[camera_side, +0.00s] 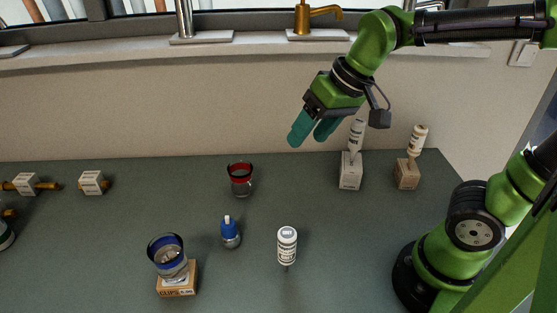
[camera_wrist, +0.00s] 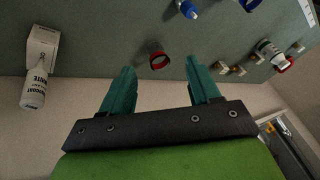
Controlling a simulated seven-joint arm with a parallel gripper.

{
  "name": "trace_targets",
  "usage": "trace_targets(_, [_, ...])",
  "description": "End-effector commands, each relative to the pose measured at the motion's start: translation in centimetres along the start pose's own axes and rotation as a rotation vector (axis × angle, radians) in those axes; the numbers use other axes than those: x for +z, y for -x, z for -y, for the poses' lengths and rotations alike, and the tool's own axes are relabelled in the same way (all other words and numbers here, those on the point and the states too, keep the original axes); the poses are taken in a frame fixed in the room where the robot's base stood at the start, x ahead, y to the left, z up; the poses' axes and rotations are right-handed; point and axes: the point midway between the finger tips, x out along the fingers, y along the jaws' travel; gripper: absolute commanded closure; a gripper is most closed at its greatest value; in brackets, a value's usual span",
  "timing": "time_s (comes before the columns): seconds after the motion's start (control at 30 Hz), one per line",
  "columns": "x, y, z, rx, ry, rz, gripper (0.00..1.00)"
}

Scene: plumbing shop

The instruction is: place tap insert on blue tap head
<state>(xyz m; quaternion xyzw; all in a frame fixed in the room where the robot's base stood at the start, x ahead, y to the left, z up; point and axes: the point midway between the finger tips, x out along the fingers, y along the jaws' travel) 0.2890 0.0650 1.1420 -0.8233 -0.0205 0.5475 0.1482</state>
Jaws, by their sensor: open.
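A small blue piece with a white tip and a grey base, which looks like the tap insert (camera_side: 229,233), stands on the table. It shows at the top of the wrist view (camera_wrist: 189,10). The blue tap head (camera_side: 166,245), a clear cup with a blue rim, sits left of it on a small box marked CLIPS. In the wrist view a blue edge at the top (camera_wrist: 250,3) seems to be this head, mostly cut off. My gripper (camera_side: 310,137) is open and empty, high above the back of the table. Its teal fingers (camera_wrist: 158,80) frame nothing.
A red-rimmed clear cup (camera_side: 240,180) stands at the back middle. A white bottle (camera_side: 287,246) stands front centre. Two bottles rest tilted on boxes (camera_side: 349,172) (camera_side: 406,174) at back right. Brass fittings with white blocks (camera_side: 92,183) lie at left.

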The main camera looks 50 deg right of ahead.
Motion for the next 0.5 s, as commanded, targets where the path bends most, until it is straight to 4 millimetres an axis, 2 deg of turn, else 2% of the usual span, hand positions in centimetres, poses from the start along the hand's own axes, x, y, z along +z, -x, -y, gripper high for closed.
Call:
trace_targets(0.03, [1.0, 0.9, -1.1, -0.01, -0.035, -0.052, 0.39])
trace_targets(0.2, [3.5, 2.0, -3.2, -0.029, -0.112, -0.167, 0.39])
trace_targets(0.5, [4.4, 2.1, -4.0, -0.035, -0.144, -0.212, 0.39])
